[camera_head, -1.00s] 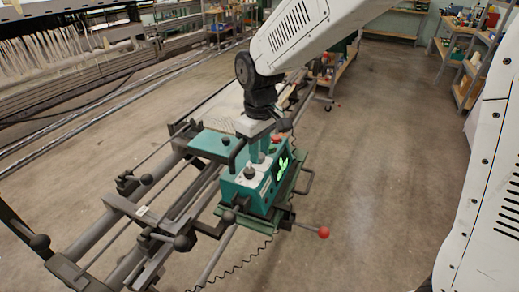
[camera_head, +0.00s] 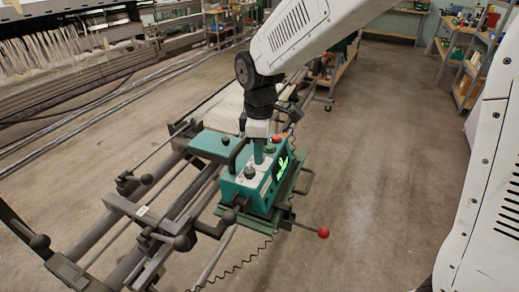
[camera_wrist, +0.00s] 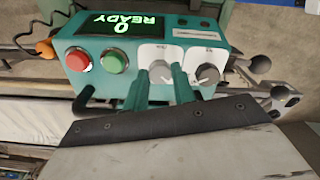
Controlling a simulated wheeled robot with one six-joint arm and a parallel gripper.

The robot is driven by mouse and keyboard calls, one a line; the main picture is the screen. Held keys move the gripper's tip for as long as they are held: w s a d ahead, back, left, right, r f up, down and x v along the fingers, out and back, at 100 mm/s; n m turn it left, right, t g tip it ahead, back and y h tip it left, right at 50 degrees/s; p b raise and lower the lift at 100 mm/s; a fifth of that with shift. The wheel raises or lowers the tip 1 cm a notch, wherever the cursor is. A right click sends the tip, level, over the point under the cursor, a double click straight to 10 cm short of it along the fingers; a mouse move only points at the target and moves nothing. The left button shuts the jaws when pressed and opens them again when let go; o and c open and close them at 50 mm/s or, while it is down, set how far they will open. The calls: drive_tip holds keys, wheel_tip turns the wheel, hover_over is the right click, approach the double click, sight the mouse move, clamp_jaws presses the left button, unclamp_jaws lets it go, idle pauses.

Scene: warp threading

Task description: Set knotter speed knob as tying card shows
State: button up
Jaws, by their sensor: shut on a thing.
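The knotter control box (camera_head: 234,186) is teal and sits on the frame; it also shows in the wrist view (camera_wrist: 225,50). Its green display (camera_wrist: 122,22) reads 0 and READY, upside down in that view. Two grey knobs sit on white dial plates. My gripper (camera_wrist: 164,74) is shut on the left knob (camera_wrist: 160,66) in the wrist view, a teal finger at each side. The other knob (camera_wrist: 207,74) is free, just right; the head view shows it nearer the camera (camera_head: 249,172). The dial marks are too small to read. I cannot make out a tying card.
A red button (camera_wrist: 78,60) and a green button (camera_wrist: 115,60) sit beside the held knob. A lever with a red ball (camera_head: 323,232) sticks out at the right. Dark rails and ball handles (camera_head: 182,243) lie front left. The floor at right is clear.

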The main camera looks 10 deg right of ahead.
idle(0.3)
drive_tip(key=o, duration=0.7)
drive_tip(key=shift+r, duration=0.15)
wheel_tip(320, 180, up, 8)
drive_tip(key=shift+f, duration=0.2)
drive_tip(key=shift+s+m, duration=0.15)
drive_tip(key=shift+m, duration=0.35)
drive_tip(key=s+d+r+m, duration=0.1)
drive_tip(key=s+d+m, duration=0.6)
drive_tip(key=s, duration=0.5)
drive_tip(key=s+d+r+m+t, duration=0.1)
drive_tip(key=s+d+m, duration=0.5)
drive_tip(key=s+d, duration=0.4)
drive_tip(key=s, duration=0.3)
drive_tip(key=shift+d+m, duration=0.2)
drive_tip(key=shift+m, duration=0.2)
